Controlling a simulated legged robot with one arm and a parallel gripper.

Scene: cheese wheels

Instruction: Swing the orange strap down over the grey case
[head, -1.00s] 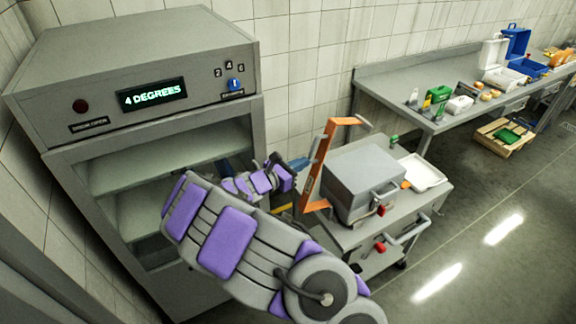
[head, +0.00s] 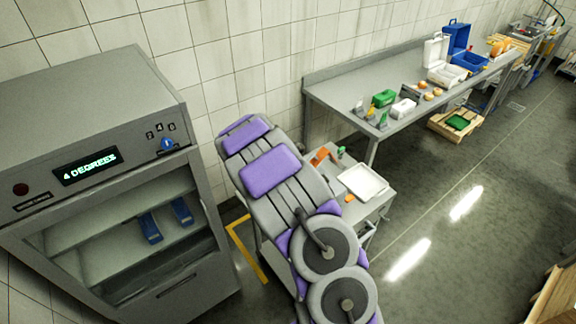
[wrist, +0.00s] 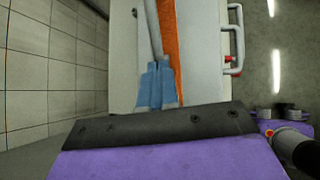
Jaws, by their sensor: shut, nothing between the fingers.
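The orange strap (wrist: 170,40) runs lengthwise in the wrist view, with a grey bar (wrist: 152,30) beside it. A pale grey surface (wrist: 205,60), seemingly the case, lies behind the strap; I cannot tell whether they touch. My gripper (wrist: 157,68) has blue fingers, shut and empty, close against the near part of the strap and bar. In the head view my arm hides the gripper and the grey case. Only a short orange piece of the strap (head: 320,156) shows past the arm there.
A white tray (head: 363,182) lies on the cart right of my arm. A grey cabinet (head: 95,180) with blue items inside stands at the left. A long bench (head: 345,92) with boxes and tools runs along the wall. Open floor lies at the right.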

